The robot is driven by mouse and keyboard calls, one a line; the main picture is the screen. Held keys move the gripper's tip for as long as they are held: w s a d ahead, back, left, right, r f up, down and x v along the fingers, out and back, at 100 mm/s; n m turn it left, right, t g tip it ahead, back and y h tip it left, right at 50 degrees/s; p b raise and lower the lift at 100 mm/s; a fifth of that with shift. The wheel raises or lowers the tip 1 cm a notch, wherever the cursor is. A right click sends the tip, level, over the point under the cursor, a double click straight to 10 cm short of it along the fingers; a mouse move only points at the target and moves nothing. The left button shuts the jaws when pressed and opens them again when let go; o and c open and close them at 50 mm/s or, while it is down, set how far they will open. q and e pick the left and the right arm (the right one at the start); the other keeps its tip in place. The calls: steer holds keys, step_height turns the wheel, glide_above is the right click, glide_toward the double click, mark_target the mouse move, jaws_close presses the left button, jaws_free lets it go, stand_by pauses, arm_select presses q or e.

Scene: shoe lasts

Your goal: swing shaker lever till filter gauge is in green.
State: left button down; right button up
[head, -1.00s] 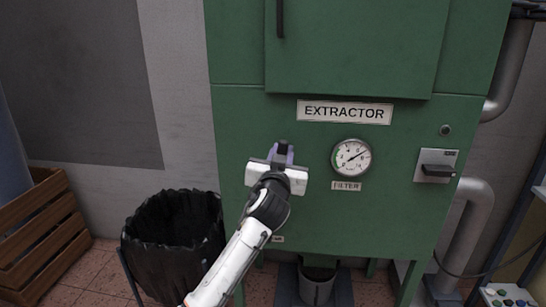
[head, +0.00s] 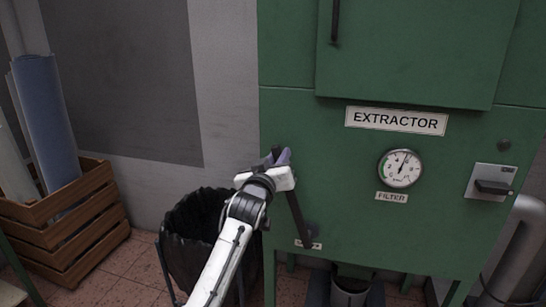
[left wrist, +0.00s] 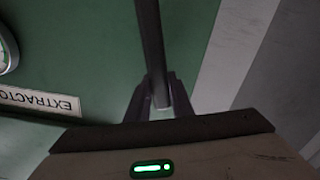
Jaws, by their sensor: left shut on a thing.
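The shaker lever (head: 295,213) is a dark bar on the front of the green extractor, leaning left from its pivot low on the panel. My left gripper (head: 279,157) is shut on the lever near its top end. In the left wrist view the lever (left wrist: 151,45) runs between the fingers (left wrist: 158,97). The round filter gauge (head: 399,168) is to the right of the lever, above a FILTER label. Its needle points nearly straight up, slightly right; the green band is at the dial's left, apart from the needle. My right gripper is out of view.
The green extractor cabinet (head: 350,200) fills the right side. A black-lined bin (head: 190,250) stands on the floor below my left arm. A wooden crate with rolls (head: 80,225) stands at the left. A switch box (head: 490,182) is right of the gauge.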

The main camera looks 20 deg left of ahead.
arm_select(q)
steer(key=shift+a+f, duration=0.15)
steer(key=shift+a, duration=0.05)
steer(key=c, duration=1.6)
jaws_free()
steer(key=shift+a, duration=0.1)
steer(key=shift+o, duration=0.2)
steer(key=shift+s, duration=0.15)
steer(key=s+d, duration=0.1)
steer(key=s, duration=0.9)
steer(key=shift+d, duration=0.35)
